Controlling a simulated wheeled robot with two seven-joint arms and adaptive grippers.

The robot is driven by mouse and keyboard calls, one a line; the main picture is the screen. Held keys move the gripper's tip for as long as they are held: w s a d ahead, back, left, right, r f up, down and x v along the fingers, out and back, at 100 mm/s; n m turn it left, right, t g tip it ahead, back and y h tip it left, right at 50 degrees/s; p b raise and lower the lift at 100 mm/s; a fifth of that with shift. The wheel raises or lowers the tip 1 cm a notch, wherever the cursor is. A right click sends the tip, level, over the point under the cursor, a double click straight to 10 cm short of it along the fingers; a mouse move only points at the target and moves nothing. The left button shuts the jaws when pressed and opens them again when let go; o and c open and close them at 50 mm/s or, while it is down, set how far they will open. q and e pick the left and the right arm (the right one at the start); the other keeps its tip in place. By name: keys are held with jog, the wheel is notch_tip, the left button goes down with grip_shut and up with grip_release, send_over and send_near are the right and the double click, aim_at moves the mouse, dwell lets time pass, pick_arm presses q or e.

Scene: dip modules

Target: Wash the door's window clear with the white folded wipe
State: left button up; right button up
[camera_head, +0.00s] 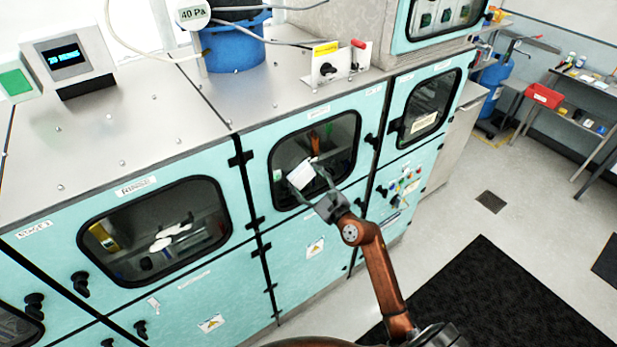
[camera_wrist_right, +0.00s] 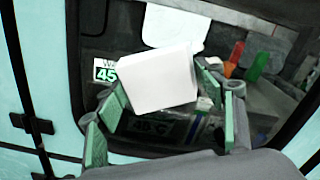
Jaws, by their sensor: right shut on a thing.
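The white folded wipe (camera_head: 301,174) is in my right gripper (camera_head: 312,184), in front of the middle door's dark window (camera_head: 343,135). In the right wrist view the wipe (camera_wrist_right: 158,78) is a white block between the green-padded fingers of the right gripper (camera_wrist_right: 160,92). The window (camera_wrist_right: 95,45) fills much of that view behind it. I cannot tell whether the wipe touches the glass. The wipe and fingers hide part of the window. My left gripper is in neither view.
The middle door (camera_head: 288,240) is shut, with black hinges and latches at its edges. A window with a dark frame (camera_head: 158,230) is at left, another (camera_head: 428,105) at right. The floor (camera_head: 500,150) at right is open.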

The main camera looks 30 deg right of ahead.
aim_at(333, 152)
notch_tip(333, 152, up, 2)
jog(key=shift+r+p, duration=0.25)
jog(key=shift+p, duration=0.5)
jog(key=shift+d+f, duration=0.15)
jog(key=shift+w+d+f+b, duration=0.15)
jog(key=shift+d+b, duration=0.5)
jog(key=shift+d, duration=0.35)
jog(key=shift+w+d+b, duration=0.15)
jog(key=shift+d+b, duration=1.1)
jog(key=shift+d, duration=1.05)
jog(key=shift+d+b, duration=0.5)
jog(key=shift+d, duration=0.15)
jog(key=shift+w+d+b, duration=0.1)
jog(key=shift+d+b, duration=0.55)
jog(key=shift+d, duration=0.4)
jog(key=shift+w+d+b, duration=0.15)
jog(key=shift+d+b, duration=1.15)
jog(key=shift+d, duration=0.5)
